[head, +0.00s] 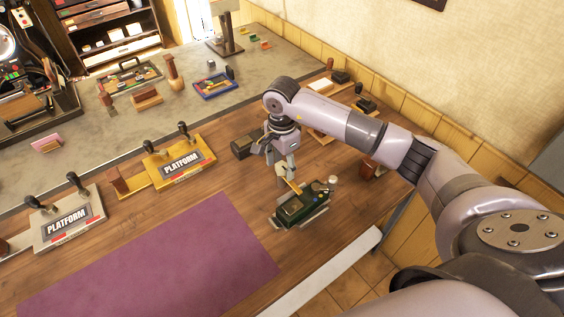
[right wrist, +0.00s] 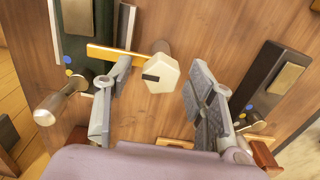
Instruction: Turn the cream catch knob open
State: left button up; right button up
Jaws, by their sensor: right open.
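The cream catch knob (right wrist: 161,74) is a faceted knob with a dark mark on its face. It sits by the end of a yellow bar (right wrist: 115,53) beside the dark green press (head: 302,208). In the head view the knob (head: 281,169) shows small below my right gripper (head: 281,163). In the right wrist view my right gripper (right wrist: 160,80) is open, with one finger on each side of the knob. Gaps show between the knob and both fingers; whether the fingertips reach its depth is unclear. My left gripper is not in view.
A dark block-like device (head: 245,145) stands left of my right gripper. Two platform fixtures, one yellow (head: 180,162) and one grey (head: 67,222), stand further left. A purple mat (head: 150,265) lies clear in front. Small items line the wall behind my right arm.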

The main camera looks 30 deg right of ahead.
grip_shut()
dwell(0.6)
